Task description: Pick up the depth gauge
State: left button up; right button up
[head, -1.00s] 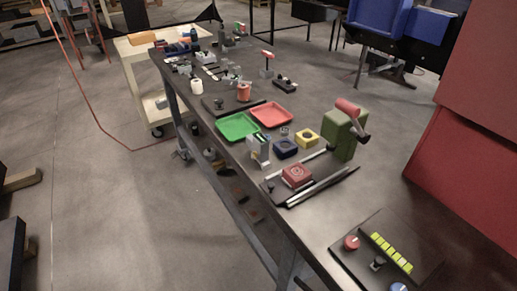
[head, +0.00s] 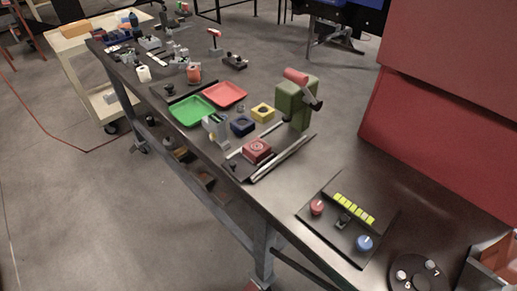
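I cannot tell for certain which item is the depth gauge; the small tools are tiny and blurred. A grey upright block-like device (head: 216,130) stands beside the green tray (head: 192,111). A small red-topped upright tool (head: 214,38) stands further back on the bench, near a dark low fixture (head: 235,61). Several small grey tools (head: 150,43) lie at the bench's far end. Neither of my grippers is in view.
A cream cart (head: 75,65) stands behind; red panels (head: 430,140) rise at right.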

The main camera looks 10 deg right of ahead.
aim_at(214, 124)
jog(key=j+z, duration=0.1)
jog(key=z, duration=0.65)
jog(key=i+j+z, duration=0.1)
jog(key=j+z, duration=0.25)
jog(key=i+j+z, duration=0.1)
jog(key=j+z, duration=0.25)
jog(key=j, duration=0.15)
jog(key=j+z, duration=0.3)
jog(key=j, duration=0.15)
